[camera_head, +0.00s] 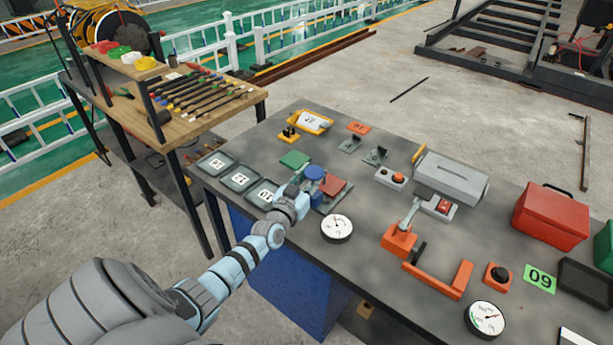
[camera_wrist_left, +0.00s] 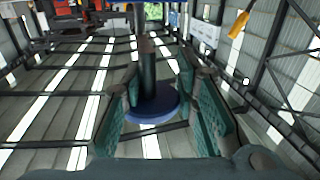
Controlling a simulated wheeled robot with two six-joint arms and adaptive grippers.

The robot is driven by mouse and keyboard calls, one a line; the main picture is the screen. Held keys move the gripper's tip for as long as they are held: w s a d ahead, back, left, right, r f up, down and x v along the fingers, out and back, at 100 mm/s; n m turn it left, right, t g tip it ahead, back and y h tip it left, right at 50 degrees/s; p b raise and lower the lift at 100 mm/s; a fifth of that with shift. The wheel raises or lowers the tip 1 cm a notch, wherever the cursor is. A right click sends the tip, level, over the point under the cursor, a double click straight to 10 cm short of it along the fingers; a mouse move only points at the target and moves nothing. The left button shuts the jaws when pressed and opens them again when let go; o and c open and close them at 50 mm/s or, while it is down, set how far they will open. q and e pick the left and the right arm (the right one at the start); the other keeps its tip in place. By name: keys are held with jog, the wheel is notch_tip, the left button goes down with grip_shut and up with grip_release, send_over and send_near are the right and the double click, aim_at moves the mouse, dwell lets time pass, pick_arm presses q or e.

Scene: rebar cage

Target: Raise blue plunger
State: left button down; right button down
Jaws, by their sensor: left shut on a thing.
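The blue plunger (camera_head: 315,173) shows as a round blue cap above the table, beside a reddish-brown block. In the left wrist view its blue disc (camera_wrist_left: 152,110) and dark stem stand between my finger pads. My left gripper (camera_head: 302,184) reaches it from the left front and is shut on it. The green-padded fingers of the left gripper (camera_wrist_left: 158,78) stand on both sides of the stem. The gripper partly hides the plunger's lower part, so I cannot tell its height exactly. My right gripper is not in view.
A green block (camera_head: 294,159) and dark numbered trays (camera_head: 240,178) lie close to the gripper. A round gauge (camera_head: 337,228) stands at the right front. An orange bracket (camera_head: 437,284), a grey box (camera_head: 451,178) and a red case (camera_head: 550,216) are farther right.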

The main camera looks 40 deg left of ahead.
pick_arm(q)
jog(key=c, duration=1.5)
grip_release()
jog(key=shift+w+d+r, duration=0.1)
jog(key=shift+d+r, duration=0.05)
jog(key=shift+d, duration=0.1)
jog(key=o, duration=0.7)
jog(key=shift+w+d+r, duration=0.15)
jog(key=shift+d, duration=0.4)
jog(key=shift+s+a, duration=0.2)
jog(key=shift+a, duration=0.2)
jog(key=shift+s, duration=0.25)
jog(key=v, duration=1.1)
jog(key=shift+s+d, duration=0.15)
jog(key=shift+d, duration=0.1)
